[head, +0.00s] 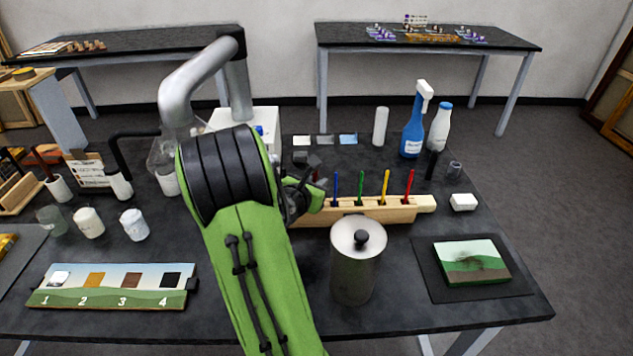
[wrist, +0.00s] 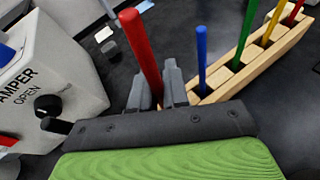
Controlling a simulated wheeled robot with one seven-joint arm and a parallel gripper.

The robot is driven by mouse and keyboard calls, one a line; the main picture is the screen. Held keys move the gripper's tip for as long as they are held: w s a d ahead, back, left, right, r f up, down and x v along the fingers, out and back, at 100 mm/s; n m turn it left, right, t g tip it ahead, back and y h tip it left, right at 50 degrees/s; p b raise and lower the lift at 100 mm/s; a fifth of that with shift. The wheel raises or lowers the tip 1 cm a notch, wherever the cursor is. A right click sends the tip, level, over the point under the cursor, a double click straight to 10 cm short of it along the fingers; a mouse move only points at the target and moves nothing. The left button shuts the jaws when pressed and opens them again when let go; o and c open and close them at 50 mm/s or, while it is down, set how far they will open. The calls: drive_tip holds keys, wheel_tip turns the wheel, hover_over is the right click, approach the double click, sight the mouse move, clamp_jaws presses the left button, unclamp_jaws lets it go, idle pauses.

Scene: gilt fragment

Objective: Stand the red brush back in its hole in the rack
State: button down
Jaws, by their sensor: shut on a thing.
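My gripper (head: 311,190) is at the left end of the wooden rack (head: 398,213) in the head view. In the wrist view my gripper (wrist: 158,88) is shut on a thick red brush handle (wrist: 142,48), which stands up between the fingers. Its lower end is hidden behind my gripper. The rack (wrist: 243,72) shows just right of the fingers. It holds a blue handle (wrist: 201,55), a green one (wrist: 244,35), a yellow one (wrist: 272,22) and another red one (wrist: 293,12). I cannot tell whether the held brush touches the rack.
A steel canister (head: 356,268) stands close in front of the rack. A white machine marked "OPEN" (wrist: 55,75) is to the left in the wrist view. A blue spray bottle (head: 413,135) stands behind the rack, and a painted panel (head: 472,262) lies at the right.

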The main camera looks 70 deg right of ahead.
drive_tip(key=c, duration=1)
unclamp_jaws()
drive_tip(key=shift+r, duration=0.1)
drive_tip(key=shift+c, duration=0.2)
drive_tip(key=b+v, duration=0.2)
drive_tip(key=v, duration=1.3)
drive_tip(key=shift+a, duration=0.4)
